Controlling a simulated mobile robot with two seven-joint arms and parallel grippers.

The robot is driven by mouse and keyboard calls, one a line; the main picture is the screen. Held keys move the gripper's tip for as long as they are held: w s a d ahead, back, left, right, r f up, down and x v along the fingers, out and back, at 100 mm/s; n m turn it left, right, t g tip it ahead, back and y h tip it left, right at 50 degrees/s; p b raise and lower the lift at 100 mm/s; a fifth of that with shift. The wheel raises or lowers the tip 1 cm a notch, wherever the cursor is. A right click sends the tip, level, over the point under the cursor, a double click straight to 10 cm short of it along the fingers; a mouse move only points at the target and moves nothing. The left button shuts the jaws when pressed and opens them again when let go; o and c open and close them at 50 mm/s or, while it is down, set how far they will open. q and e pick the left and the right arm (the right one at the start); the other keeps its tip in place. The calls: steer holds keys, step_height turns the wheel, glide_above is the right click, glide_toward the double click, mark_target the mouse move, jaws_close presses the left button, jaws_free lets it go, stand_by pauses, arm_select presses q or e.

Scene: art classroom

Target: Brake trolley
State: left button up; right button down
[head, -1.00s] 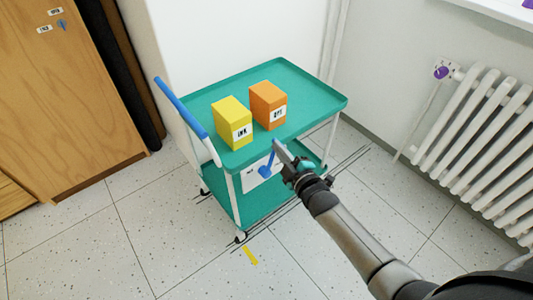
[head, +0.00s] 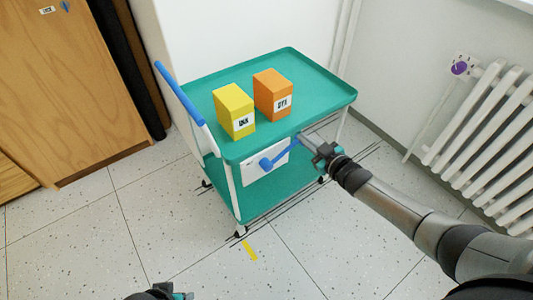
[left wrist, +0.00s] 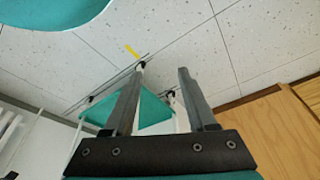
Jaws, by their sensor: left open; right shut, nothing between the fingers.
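The teal trolley (head: 315,88) stands by the wall with a blue push handle (head: 180,93) at its left. On its front is a white panel (head: 250,172) with a blue lever (head: 282,152). The lever slants from a round blue hub at lower left up to the right. My right gripper (head: 304,139) is shut with nothing held, its tips at the lever's upper end; whether they touch is unclear. My left gripper (left wrist: 162,70) is open and empty in the left wrist view, where the trolley's lower shelf (left wrist: 152,110) shows beyond it. Only its edge shows at the head view's bottom.
A yellow box (head: 234,108) and an orange box (head: 271,92) stand on the trolley's top. A yellow floor mark (head: 249,250) lies near a front caster. A wooden cabinet (head: 65,90) is at left, a radiator (head: 480,130) at right. The front floor is open.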

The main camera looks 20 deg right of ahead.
arm_select(q)
step_height(320, 180, up, 7)
steer(key=w+t+b, duration=0.1)
steer(key=b, duration=0.2)
steer(key=shift+r, duration=0.2)
arm_select(e)
steer(key=shift+w+d+f, duration=0.15)
steer(key=shift+d+f, duration=0.25)
steer(key=shift+f, duration=0.45)
steer(key=shift+w+d+f, duration=0.15)
steer(key=shift+d+f, duration=0.25)
steer(key=shift+f, duration=0.4)
arm_select(q)
steer(key=shift+w, duration=0.1)
steer(key=shift+r, duration=0.1)
steer(key=s+a+f+g+p, duration=0.1)
steer(key=s+f+p, duration=0.2)
steer(key=f, duration=0.5)
steer(key=s+a+f+p, duration=0.1)
steer(key=s+f+p, duration=0.3)
steer(key=f, duration=0.5)
steer(key=shift+a+g+y+p, duration=0.3)
steer(key=shift+g+p, duration=0.1)
steer(key=shift+p, duration=0.5)
arm_select(e)
steer(key=s+d+r, duration=0.3)
steer(key=s+r, duration=0.3)
steer(key=s, duration=0.3)
steer(key=shift+d+r, duration=0.2)
steer(key=shift+r, duration=0.1)
